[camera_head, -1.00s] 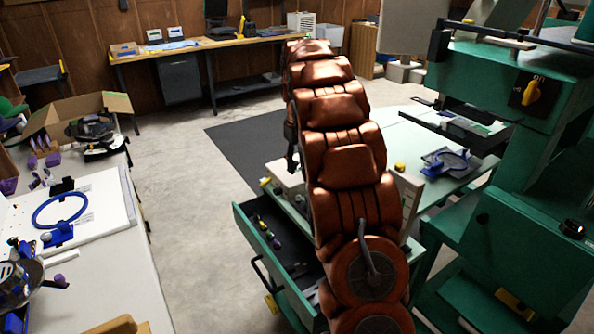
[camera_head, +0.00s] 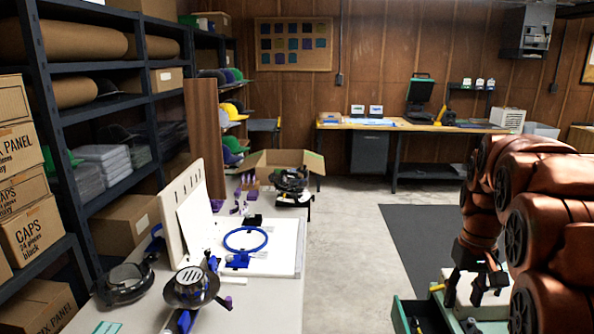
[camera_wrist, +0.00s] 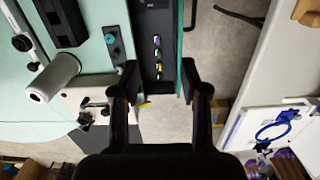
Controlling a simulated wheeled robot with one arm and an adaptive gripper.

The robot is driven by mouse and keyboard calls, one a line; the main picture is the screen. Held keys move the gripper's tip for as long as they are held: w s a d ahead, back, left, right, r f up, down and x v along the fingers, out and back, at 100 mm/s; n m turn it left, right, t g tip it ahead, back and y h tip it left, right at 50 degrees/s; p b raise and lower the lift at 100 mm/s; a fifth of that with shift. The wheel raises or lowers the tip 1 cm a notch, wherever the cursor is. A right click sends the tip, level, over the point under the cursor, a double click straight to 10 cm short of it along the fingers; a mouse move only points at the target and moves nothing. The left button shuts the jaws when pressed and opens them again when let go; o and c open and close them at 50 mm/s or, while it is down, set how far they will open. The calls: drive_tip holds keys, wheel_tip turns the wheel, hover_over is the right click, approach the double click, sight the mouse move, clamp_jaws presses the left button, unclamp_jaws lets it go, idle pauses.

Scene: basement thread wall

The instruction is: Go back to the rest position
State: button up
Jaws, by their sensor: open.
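My gripper (camera_head: 477,294) hangs pointing down at the lower right of the head view, in front of my copper-coloured arm. In the wrist view my gripper (camera_wrist: 159,78) has its two dark fingers wide apart, with nothing between them. It is above an open drawer (camera_wrist: 168,15) that holds several small coloured items. The drawer also shows at the bottom of the head view (camera_head: 398,314), partly cut off. Much of the green cabinet is hidden by my arm.
A white table (camera_head: 270,302) with a blue hoop (camera_head: 245,239) stands left of my arm. Shelves with boxes (camera_head: 118,150) line the left wall. A workbench (camera_head: 400,126) stands at the back. The floor (camera_head: 352,235) between is clear. A white spool (camera_wrist: 53,78) is on the pale green surface.

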drive_tip(key=s+a+p, duration=0.1)
drive_tip(key=s+a, duration=0.4)
drive_tip(key=s, duration=0.4)
drive_tip(key=s+a+f+p, duration=0.1)
drive_tip(key=s+a, duration=0.4)
drive_tip(key=s, duration=0.5)
drive_tip(key=s+a+n+g+p, duration=0.1)
drive_tip(key=s+a+p, duration=0.1)
drive_tip(key=s+a, duration=0.4)
drive_tip(key=shift+s+f, duration=0.3)
drive_tip(key=shift+s, duration=1.7)
drive_tip(key=shift+c, duration=0.4)
